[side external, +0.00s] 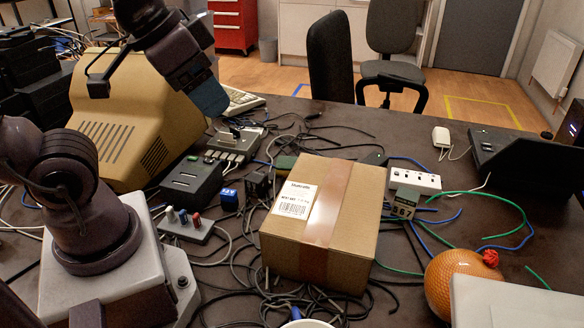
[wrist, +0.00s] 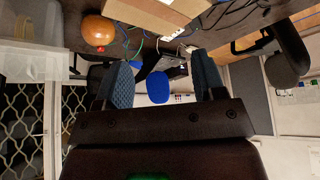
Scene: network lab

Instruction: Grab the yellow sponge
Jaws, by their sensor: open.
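I cannot make out a yellow sponge in either view. It may be hidden behind or among the clutter. My gripper (side external: 208,97) is raised above the back left of the table, beside the beige monitor, in the side view. In the wrist view my gripper (wrist: 163,76) shows its two blue-grey fingers spread wide apart, with nothing between them. It is open and empty.
A taped cardboard box (side external: 350,225) stands mid-table among tangled cables. A beige monitor (side external: 125,140) stands at the left. Bare tabletop shows at the back.

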